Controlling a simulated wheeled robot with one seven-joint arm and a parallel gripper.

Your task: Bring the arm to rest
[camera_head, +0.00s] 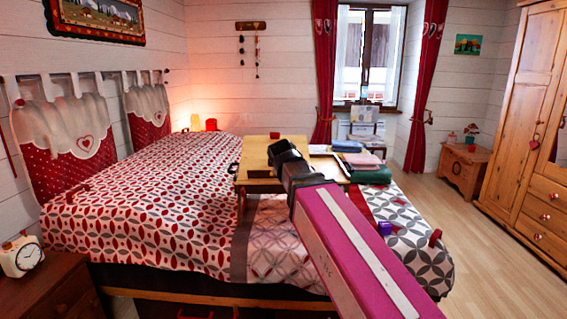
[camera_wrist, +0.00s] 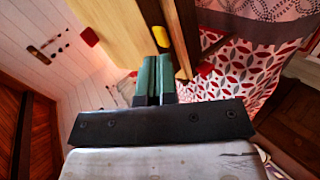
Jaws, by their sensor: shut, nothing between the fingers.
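My gripper (camera_head: 283,152) is at the end of my outstretched pink arm, over the wooden bed table (camera_head: 254,152) in the head view. In the wrist view, the two green fingers of my gripper (camera_wrist: 154,62) lie side by side and are shut with nothing between them. The bed table's wooden surface (camera_wrist: 108,22) shows beyond the fingers there. Whether the fingers touch it I cannot tell. My arm hides part of the table and the bed behind it.
The bed (camera_head: 150,190) has a red, white and grey patterned cover. Folded cloths (camera_head: 362,165) lie right of the table. A clock (camera_head: 20,255) stands on the nightstand. The floor (camera_head: 480,240) at right is clear.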

